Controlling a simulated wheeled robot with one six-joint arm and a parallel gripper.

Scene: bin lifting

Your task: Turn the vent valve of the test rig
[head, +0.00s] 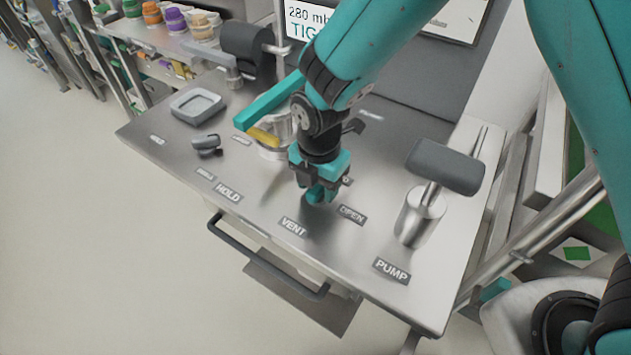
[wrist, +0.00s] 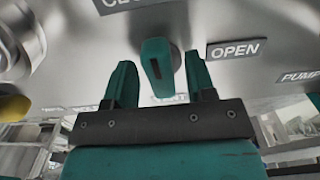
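The vent valve's teal handle (wrist: 155,58) has a dark slot mark and stands between my fingers in the wrist view. Its long side runs roughly along the fingers, and a round grey base shows beside it. My gripper (wrist: 160,72) is open, with one finger on each side of the handle and a visible gap on both sides. In the head view my gripper (head: 320,190) points down at the panel behind the VENT label (head: 293,226); the handle is mostly hidden there. The OPEN label (wrist: 234,50) is right of the handle; a partly cut-off label is above.
The pump lever (head: 445,167) stands right of my gripper on the steel panel (head: 250,185). Left are a clear round vessel with a yellow part (head: 263,137), a small grey knob (head: 206,144) and a grey tray (head: 197,106). A dark rail (head: 265,262) runs along the front.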

